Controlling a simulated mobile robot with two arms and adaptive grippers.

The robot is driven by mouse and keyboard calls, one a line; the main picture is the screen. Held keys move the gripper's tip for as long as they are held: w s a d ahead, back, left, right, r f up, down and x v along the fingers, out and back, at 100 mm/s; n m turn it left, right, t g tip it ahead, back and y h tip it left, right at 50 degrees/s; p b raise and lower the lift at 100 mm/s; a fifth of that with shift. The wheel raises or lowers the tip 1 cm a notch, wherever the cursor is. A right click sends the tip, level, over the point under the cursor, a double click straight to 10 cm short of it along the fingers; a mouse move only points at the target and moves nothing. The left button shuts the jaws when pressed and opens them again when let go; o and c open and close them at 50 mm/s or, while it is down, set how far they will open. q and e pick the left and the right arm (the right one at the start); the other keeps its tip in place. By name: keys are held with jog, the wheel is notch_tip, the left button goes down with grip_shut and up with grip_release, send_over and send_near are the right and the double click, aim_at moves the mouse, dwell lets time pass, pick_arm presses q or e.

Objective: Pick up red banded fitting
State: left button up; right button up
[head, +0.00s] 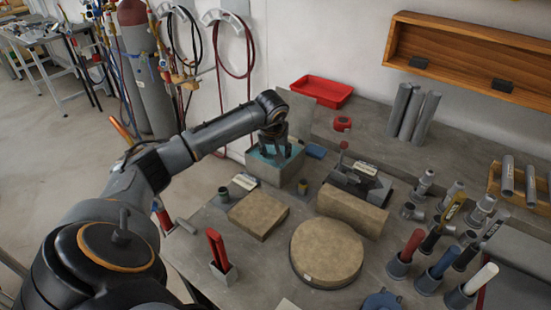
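I cannot pick out a fitting with a clear red band. A small red round piece (343,124) lies at the back of the bench, but I cannot tell whether it is the fitting. A small fitting with a green band (223,194) and a small one with a yellowish band (303,186) stand on the bench. My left gripper (277,153) points down over a grey box (272,173) with a teal interior. Its fingers look apart, and nothing shows between them. The fingers and the arm hide part of the box's inside. My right gripper is out of view.
Wooden-looking blocks (258,215) and a round slab (327,253) fill the middle bench. Several tools in cup holders (399,265) crowd the right. A red tray (321,92) and upright grey tubes (412,112) stand at the back. A red-handled tool holder (222,270) stands near the front.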

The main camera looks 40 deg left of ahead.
pick_arm(q)
jog(key=b+x, duration=0.1)
jog(key=x, duration=0.1)
jog(key=b+x, duration=0.2)
jog(key=shift+a, duration=0.25)
jog(key=shift+w+a+f+b, duration=0.2)
jog(key=shift+w+f+b, duration=0.1)
jog(key=shift+f+b, duration=0.2)
jog(key=shift+r, duration=0.15)
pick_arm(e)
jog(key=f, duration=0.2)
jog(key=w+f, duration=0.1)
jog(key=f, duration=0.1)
pick_arm(q)
jog(key=shift+s, duration=0.1)
jog(key=shift+c, duration=0.2)
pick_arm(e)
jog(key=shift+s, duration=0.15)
pick_arm(q)
grip_shut()
